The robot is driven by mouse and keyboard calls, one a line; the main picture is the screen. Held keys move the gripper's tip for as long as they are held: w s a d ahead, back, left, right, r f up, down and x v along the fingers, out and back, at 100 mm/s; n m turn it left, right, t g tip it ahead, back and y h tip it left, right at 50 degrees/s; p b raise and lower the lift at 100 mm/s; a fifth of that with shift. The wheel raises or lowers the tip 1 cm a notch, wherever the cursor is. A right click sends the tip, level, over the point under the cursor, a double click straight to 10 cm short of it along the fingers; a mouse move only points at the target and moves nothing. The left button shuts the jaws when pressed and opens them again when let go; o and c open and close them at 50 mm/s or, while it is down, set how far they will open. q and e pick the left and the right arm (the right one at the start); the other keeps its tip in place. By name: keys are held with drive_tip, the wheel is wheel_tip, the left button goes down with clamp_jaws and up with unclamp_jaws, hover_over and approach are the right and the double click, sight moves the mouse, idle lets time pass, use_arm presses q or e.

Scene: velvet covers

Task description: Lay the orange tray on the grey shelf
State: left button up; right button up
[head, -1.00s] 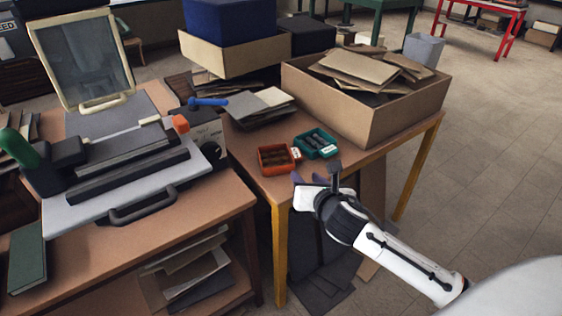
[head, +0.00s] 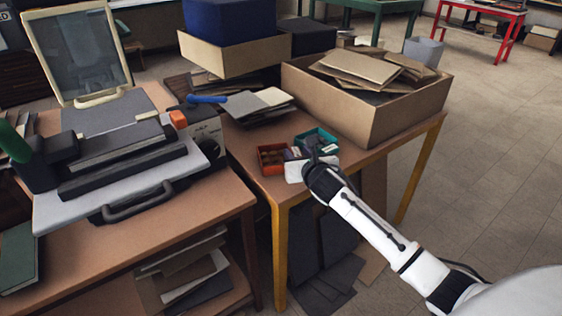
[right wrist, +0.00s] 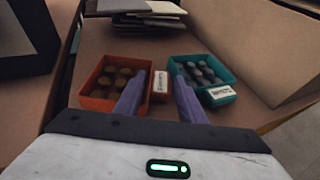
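The orange tray (head: 270,158) stands on the brown table beside a teal tray (head: 328,134). In the right wrist view the orange tray (right wrist: 97,103) holds several dark round pieces and has a white-labelled tab (right wrist: 160,85) on its right side. My right gripper (right wrist: 160,80) is open, its two purple fingers apart, with the tab showing between them; I cannot tell whether they touch it. In the head view my right gripper (head: 308,150) hides part of both trays. My left gripper is not in view. I cannot make out a grey shelf for certain.
The teal tray (right wrist: 201,72) stands close to the right finger. A large cardboard box (head: 385,120) stands behind it on the brown table (head: 248,178). Grey and beige sheets (head: 258,103) lie further back. A machine with a black handle (head: 140,203) fills the left table.

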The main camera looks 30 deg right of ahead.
drive_tip(key=shift+w, duration=0.15)
clamp_jaws()
